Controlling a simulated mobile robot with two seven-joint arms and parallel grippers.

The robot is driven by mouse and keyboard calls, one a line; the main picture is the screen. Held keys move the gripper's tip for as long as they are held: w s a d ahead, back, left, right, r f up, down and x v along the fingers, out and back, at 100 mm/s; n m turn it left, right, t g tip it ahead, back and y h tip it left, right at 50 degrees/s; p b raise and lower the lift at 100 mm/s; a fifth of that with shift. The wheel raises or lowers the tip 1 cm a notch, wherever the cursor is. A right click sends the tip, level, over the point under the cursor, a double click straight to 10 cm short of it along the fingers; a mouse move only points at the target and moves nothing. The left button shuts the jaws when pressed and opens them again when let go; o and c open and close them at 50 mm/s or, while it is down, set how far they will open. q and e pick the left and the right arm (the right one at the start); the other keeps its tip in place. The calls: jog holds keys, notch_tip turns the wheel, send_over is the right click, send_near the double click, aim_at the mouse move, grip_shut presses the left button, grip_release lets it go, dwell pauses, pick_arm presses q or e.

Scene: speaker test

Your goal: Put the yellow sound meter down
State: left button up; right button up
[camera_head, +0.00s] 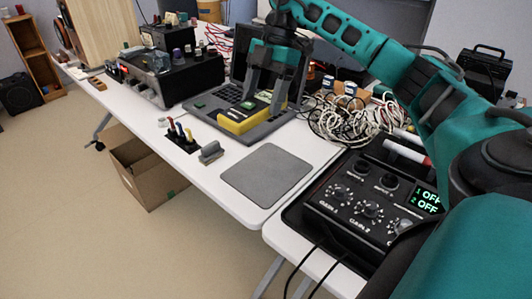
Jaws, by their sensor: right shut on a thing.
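The yellow sound meter (236,124) is at the laptop (206,108), over its keyboard. My right gripper (265,103) reaches down from the upper right and is shut on the sound meter. Its fingers hide part of the meter and of the keyboard. I cannot tell whether the meter touches the laptop or hangs just above it. My left gripper is not in view.
A grey mat (266,175) lies bare at the table's front. Beside it are a small grey block (211,153) and a stand with colored tools (181,137). Tangled white cables (345,120) and a black control box (345,210) are at the right. A cardboard box (145,170) stands below.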

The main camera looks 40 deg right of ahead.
notch_tip(320, 180, down, 19)
jog(key=b, duration=0.4)
jog(key=o, duration=1.2)
jog(key=shift+r, duration=0.1)
jog(key=p+v, duration=0.2)
jog(key=v, duration=1)
jog(key=shift+p, duration=0.3)
